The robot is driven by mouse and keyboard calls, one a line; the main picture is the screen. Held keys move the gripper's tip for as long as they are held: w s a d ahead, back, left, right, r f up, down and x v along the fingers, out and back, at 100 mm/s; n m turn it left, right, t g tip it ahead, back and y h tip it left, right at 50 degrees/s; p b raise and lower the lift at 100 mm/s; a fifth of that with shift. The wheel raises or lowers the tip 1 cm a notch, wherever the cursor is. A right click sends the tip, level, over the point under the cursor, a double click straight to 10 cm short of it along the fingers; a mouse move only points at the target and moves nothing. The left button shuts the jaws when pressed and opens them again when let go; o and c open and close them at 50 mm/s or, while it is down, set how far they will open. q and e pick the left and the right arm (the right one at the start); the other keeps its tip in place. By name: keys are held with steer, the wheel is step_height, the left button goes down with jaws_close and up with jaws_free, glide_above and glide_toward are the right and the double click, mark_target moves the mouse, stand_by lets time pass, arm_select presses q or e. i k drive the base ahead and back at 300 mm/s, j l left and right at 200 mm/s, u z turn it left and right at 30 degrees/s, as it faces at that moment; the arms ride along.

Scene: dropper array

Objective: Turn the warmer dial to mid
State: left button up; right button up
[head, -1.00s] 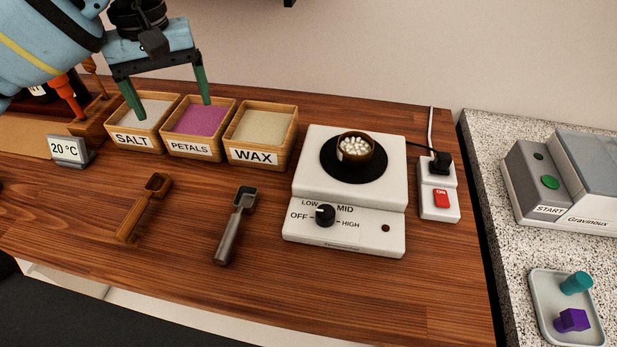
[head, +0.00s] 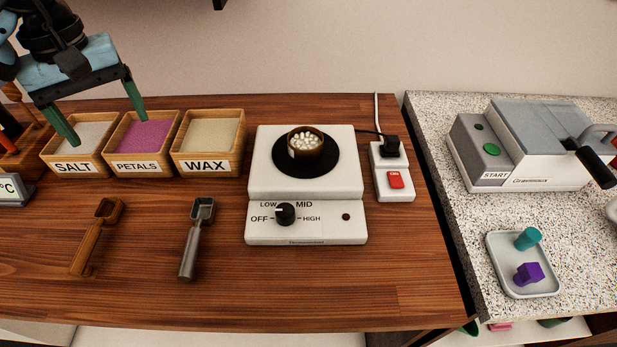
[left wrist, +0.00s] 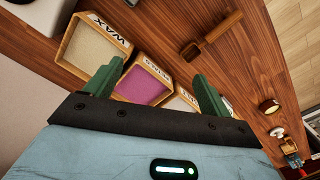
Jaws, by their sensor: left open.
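The white warmer (head: 262,185) stands on the wooden table, with a bowl of white pellets (head: 306,143) on its round black plate. Its black dial (head: 285,214) is on the front panel, among the labels OFF, LOW, MID and HIGH. The dial's pointer is too small to read surely; it seems to face the OFF and LOW side. My left gripper (head: 109,131) is open and empty over the salt and petals boxes, well left of the dial. Its two green fingers also show in the left wrist view (left wrist: 158,85). My right gripper is not in view.
Salt (head: 75,168), petals (head: 137,167) and wax (head: 206,166) boxes stand left of the warmer. Two scoops, brown (head: 95,238) and grey (head: 193,240), lie in front. A power strip (head: 394,170) with a red switch is right of the warmer. Table before the warmer is clear.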

mark_target(284, 213)
steer(key=k+l+z, duration=0.3)
steer(key=l, duration=0.35)
steer(key=k+l+z, duration=0.1)
steer(key=k+l, duration=0.15)
steer(key=l, duration=0.1)
